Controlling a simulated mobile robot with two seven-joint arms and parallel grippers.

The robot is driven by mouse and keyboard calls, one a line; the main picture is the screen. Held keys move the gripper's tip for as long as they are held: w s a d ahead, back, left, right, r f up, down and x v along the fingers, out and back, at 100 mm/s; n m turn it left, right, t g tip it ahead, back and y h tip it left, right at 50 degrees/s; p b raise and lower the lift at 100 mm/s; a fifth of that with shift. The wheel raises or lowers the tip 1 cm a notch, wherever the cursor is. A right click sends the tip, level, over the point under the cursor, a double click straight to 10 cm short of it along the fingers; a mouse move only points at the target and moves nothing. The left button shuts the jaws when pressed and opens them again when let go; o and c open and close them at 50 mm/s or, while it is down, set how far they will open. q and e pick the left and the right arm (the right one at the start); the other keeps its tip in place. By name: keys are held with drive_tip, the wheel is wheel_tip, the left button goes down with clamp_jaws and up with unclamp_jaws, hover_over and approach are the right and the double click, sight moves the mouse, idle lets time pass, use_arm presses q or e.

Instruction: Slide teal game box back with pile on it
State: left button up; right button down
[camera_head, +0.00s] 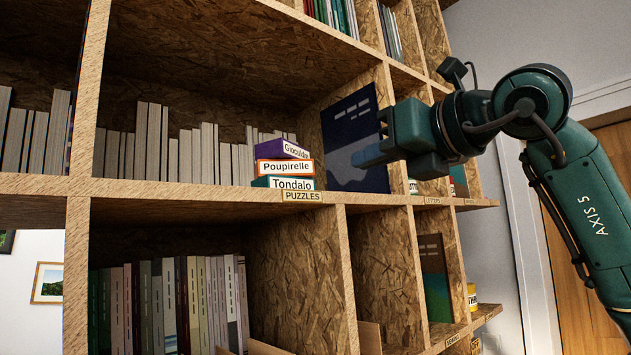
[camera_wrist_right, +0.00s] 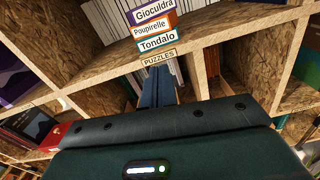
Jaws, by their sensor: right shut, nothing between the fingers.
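The teal game box "Tondalo" (camera_head: 291,183) lies flat at the front of the shelf, above the "PUZZLES" label. On it lies the orange-and-white box "Poupirelle" (camera_head: 285,169), with the purple box "Gioculdra" (camera_head: 283,149) on top, turned at an angle. In the right wrist view the teal box (camera_wrist_right: 158,42), orange box (camera_wrist_right: 152,27) and purple box (camera_wrist_right: 155,11) show upper centre. My right gripper (camera_head: 368,157) is shut and empty, to the right of the pile in the head view and apart from it. Its blue fingers (camera_wrist_right: 157,88) point towards the label and pile. My left gripper is out of view.
A dark blue book or box (camera_head: 355,140) stands right of the pile, partly behind my right gripper. A row of pale books (camera_head: 205,155) stands left of and behind the pile. The wooden shelf edge (camera_head: 180,191) runs below. Books (camera_head: 170,300) fill part of the lower compartment.

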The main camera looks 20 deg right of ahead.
sight(296, 184)
drive_tip(key=p+x, duration=0.4)
drive_tip(key=x, duration=0.9)
drive_tip(key=shift+w+a+f, duration=0.1)
drive_tip(key=shift+w+a, duration=0.05)
drive_tip(key=shift+w, duration=0.2)
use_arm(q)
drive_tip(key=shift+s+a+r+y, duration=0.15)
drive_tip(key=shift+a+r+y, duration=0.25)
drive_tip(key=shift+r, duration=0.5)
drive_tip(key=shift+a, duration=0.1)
use_arm(e)
drive_tip(key=p+x, duration=0.1)
drive_tip(key=x, duration=0.2)
drive_tip(key=shift+w+a, duration=0.15)
drive_tip(key=shift+w, duration=0.05)
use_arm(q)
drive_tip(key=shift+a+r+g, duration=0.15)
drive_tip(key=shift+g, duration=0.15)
